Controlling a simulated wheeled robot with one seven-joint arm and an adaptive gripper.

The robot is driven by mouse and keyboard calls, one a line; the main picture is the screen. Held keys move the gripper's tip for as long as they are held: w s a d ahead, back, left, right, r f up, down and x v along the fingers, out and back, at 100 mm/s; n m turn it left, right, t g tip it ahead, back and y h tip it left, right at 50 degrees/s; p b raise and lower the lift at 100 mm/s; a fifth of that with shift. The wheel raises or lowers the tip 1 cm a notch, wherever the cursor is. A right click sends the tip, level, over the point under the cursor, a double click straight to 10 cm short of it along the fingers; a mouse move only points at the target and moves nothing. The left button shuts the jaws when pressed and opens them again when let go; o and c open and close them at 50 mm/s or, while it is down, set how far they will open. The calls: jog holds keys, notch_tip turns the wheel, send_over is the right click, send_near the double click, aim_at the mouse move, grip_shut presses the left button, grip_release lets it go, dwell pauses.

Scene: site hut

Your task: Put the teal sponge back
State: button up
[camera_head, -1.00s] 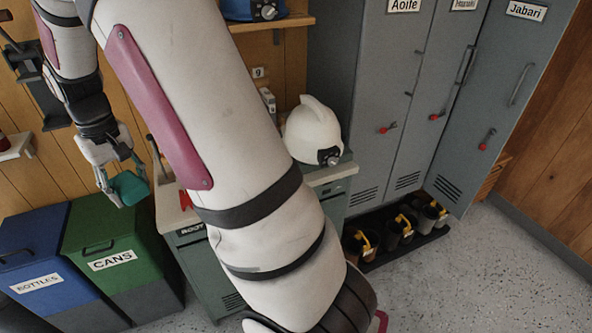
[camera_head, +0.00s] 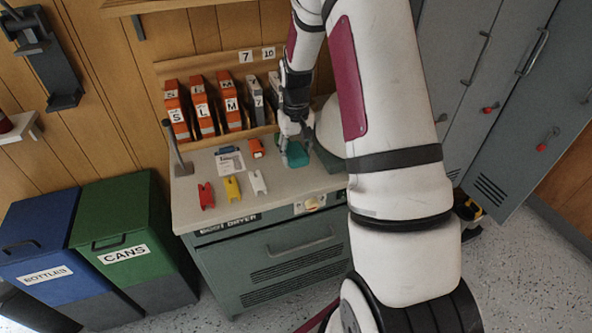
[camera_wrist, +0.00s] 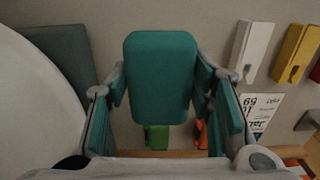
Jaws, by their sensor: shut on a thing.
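The teal sponge (camera_head: 297,154) is between the fingers of my gripper (camera_head: 290,140), over the right part of the grey bench top (camera_head: 218,198). In the wrist view the sponge (camera_wrist: 161,80) fills the space between the teal-padded fingers of my gripper (camera_wrist: 165,95), which is shut on it. A dark green flat patch (camera_wrist: 60,62) shows on the bench beside a large white rounded thing. I cannot tell how high the sponge is above the bench.
A white helmet (camera_head: 330,128) stands close right of my gripper. Red, yellow and white clips (camera_head: 231,187) and a paper card (camera_head: 230,163) lie to the left. Orange binders (camera_head: 203,105) stand at the back. Blue and green bins (camera_head: 124,225) stand left of the bench.

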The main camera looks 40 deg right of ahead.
aim_at(295, 176)
jog(key=shift+a+f+p, duration=0.15)
jog(key=shift+f+p, duration=0.2)
jog(key=shift+f, duration=2.65)
jog(key=shift+f, duration=0.15)
jog(key=o, duration=1.2)
jog(key=shift+o, duration=0.2)
